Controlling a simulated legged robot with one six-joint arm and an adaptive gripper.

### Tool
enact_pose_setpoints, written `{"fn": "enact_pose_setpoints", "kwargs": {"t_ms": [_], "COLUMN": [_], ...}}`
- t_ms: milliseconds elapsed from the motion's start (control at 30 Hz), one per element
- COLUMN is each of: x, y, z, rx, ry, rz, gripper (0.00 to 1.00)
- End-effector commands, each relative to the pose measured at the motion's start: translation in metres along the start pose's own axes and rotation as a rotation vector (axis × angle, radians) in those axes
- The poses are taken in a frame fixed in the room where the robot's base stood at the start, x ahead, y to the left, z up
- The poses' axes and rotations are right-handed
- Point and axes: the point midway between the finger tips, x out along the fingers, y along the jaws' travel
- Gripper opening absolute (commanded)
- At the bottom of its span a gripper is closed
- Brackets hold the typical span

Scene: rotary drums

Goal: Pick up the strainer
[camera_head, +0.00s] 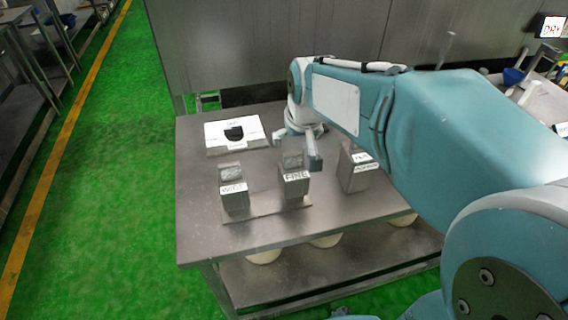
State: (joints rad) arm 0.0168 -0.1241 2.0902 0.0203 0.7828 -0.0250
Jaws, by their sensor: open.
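No thing in view is clearly the strainer. Two upright grey blocks stand on the steel table (240,237), a block labelled WIDE (235,200) on the left and a block labelled FINE (294,190) to its right. Each has a paler grey, textured piece at its top rear; I cannot tell whether these are strainers. A third grey block with labels (352,178) stands further right, partly hidden by my arm. My gripper (298,150) is open, pointing down, just above and behind the FINE block. Whether it touches anything is unclear.
A white box with a dark rounded mark (235,134) lies at the back left of the table. Pale round things (264,256) sit on the shelf below. A grey metal wall (240,50) stands behind. Green floor is clear on the left. My arm covers the right.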

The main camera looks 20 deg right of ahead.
Motion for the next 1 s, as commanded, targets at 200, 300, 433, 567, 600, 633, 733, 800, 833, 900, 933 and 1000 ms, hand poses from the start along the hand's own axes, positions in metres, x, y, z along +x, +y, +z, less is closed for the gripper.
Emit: {"fn": "enact_pose_setpoints", "kwargs": {"t_ms": [200, 300, 433, 567, 600, 633, 733, 800, 833, 900, 933, 1000], "x": [0.026, 0.035, 0.055, 0.073, 0.076, 0.078, 0.080, 0.080, 0.080, 0.080, 0.080, 0.080], "y": [-0.004, -0.006, -0.005, -0.004, -0.004, -0.004, -0.003, -0.002, -0.002, -0.002, -0.002, -0.003], "z": [0.001, 0.003, 0.008, 0.009, 0.009, 0.008, 0.008, 0.008, 0.008, 0.008, 0.008, 0.008], "rx": [-0.003, -0.004, -0.005, -0.006, -0.006, -0.005, -0.005, -0.005, -0.004, -0.004, -0.004, -0.005], "ry": [-0.001, -0.004, -0.006, -0.004, -0.003, -0.002, 0.000, 0.000, 0.000, 0.000, 0.000, 0.000], "rz": [0.003, 0.007, 0.008, 0.008, 0.008, 0.008, 0.007, 0.007, 0.006, 0.006, 0.007, 0.008], "gripper": [1.00, 1.00, 1.00, 1.00, 1.00, 1.00, 1.00, 1.00, 1.00, 0.91, 0.78, 0.47]}}
